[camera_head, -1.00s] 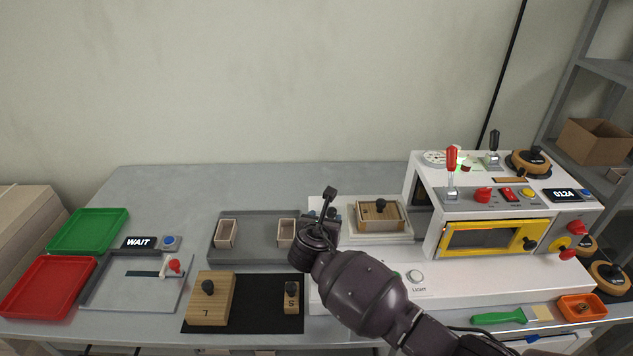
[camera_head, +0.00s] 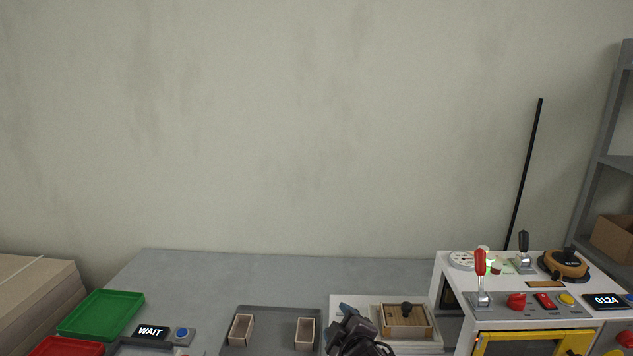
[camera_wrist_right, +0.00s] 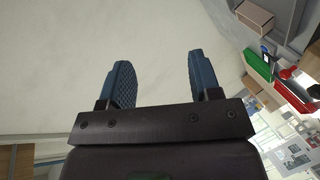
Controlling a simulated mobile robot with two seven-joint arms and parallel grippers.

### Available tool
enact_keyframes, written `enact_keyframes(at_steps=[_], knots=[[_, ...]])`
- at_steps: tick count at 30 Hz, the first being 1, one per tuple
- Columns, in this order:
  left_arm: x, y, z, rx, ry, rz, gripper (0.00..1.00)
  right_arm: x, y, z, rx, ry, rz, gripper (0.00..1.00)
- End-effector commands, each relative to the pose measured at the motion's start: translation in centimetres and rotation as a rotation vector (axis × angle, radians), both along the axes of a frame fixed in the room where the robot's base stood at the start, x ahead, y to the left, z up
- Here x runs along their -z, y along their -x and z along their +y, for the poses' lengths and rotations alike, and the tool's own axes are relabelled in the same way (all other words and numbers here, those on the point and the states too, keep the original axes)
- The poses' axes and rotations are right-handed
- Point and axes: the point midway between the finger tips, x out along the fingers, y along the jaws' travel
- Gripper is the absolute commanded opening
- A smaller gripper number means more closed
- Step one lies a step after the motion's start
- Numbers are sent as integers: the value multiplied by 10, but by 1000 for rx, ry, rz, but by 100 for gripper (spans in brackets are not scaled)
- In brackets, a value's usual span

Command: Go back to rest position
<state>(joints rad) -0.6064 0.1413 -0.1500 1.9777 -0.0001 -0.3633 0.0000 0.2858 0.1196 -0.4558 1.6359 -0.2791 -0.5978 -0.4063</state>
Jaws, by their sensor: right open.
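My right gripper (camera_head: 345,318) shows at the bottom middle of the head view, in front of the white machine base. In the right wrist view its two blue fingers (camera_wrist_right: 155,85) stand apart with nothing between them, facing the bare wall. My left gripper is in neither view.
A wooden box with a black-knobbed block (camera_head: 406,318) sits on the white base right of my gripper. A grey tray (camera_head: 272,324) holds two small boxes. The white machine (camera_head: 454,268) with levers stands at right. Green (camera_head: 100,314) and red (camera_head: 66,347) trays lie left. The rear table is clear.

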Motion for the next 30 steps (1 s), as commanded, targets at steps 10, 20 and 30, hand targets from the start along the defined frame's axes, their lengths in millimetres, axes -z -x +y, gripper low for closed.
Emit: enact_keyframes(at_steps=[10,20,30], knots=[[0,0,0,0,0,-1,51,42,86,-92,201,-640,121,57],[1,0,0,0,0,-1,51,96,187,-178,408,-787,201,57],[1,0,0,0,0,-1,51,160,293,-224,587,-740,341,57]])
